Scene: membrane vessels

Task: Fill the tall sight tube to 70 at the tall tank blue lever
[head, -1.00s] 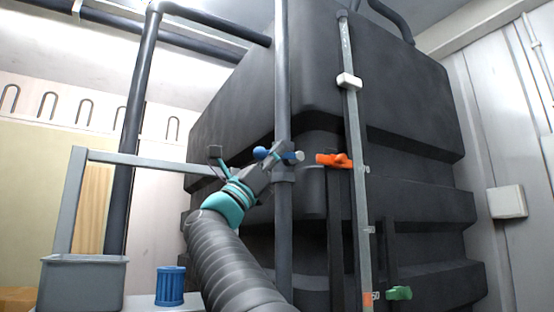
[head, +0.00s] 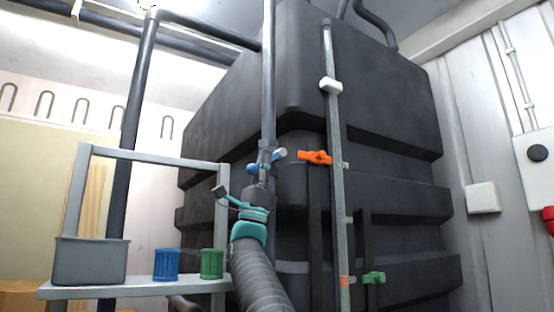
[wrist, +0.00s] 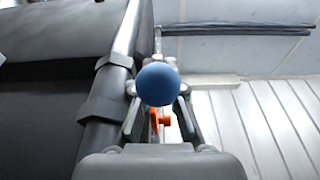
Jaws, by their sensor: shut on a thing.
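The tall dark tank (head: 400,110) fills the middle and right of the head view. The blue lever (head: 267,162) sits on a vertical grey pipe at the tank's front corner, slanting with its left end lower. My gripper (head: 257,180) is at that left end; in the wrist view its fingers (wrist: 158,108) are shut on the lever's round blue knob (wrist: 158,85). The tall sight tube (head: 337,130) stands upright to the right of the lever, with a white block (head: 331,86) on it. I cannot read the tube's level; its small marks are too blurred.
An orange lever (head: 315,157) is just right of the blue one, and a green lever (head: 374,278) is low by the tube. A shelf (head: 150,289) at left holds a grey bin (head: 90,260), a blue cup (head: 166,264) and a green cup (head: 212,264).

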